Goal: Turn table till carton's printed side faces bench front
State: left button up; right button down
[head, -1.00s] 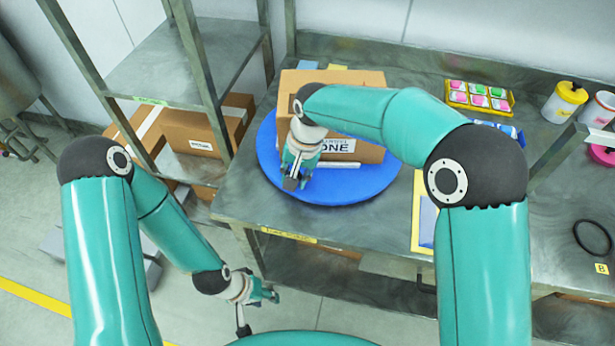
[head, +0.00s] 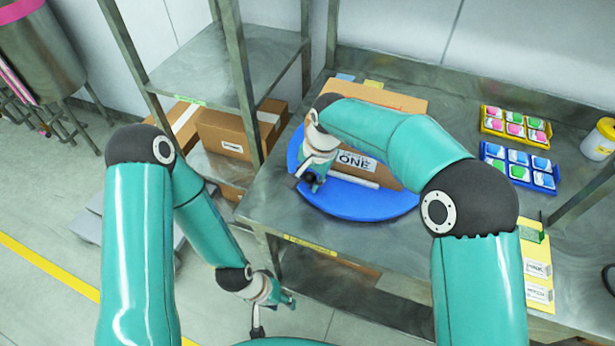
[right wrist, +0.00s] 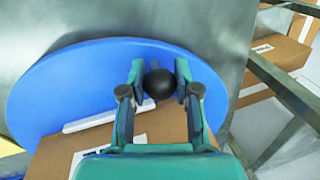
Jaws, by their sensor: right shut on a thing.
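The brown carton (head: 392,101) stands on the blue round table (head: 365,205). A white label (head: 357,161) with large black letters ending in "ONE" shows on its side towards the bench front, partly behind my right arm. That side looks slightly angled to the bench edge; I cannot tell exactly. In the right wrist view, my right gripper (right wrist: 160,80) is shut on a black knob (right wrist: 161,84) near the blue table's rim. In the head view my right gripper (head: 311,182) is at the table's left front. My left gripper (head: 287,299) hangs low before the bench; its finger gap is unclear.
A white strip (head: 345,179) lies on the blue table before the carton. Yellow (head: 515,126) and blue (head: 518,168) trays of coloured packs are on the bench to the right. A metal shelf rack (head: 225,65) with cartons (head: 228,138) stands close on the left.

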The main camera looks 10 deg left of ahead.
jog(key=shift+w+d+r, duration=0.1)
jog(key=shift+w+d, duration=0.05)
jog(key=shift+w, duration=0.05)
jog(key=c, duration=0.8)
grip_release()
jog(key=shift+s, duration=0.1)
jog(key=r, duration=0.4)
jog(key=d+r, duration=0.1)
jog(key=r, duration=0.2)
jog(key=d+r, duration=0.1)
jog(key=r, duration=0.3)
jog(key=shift+s+r, duration=0.3)
jog(key=shift+s, duration=0.1)
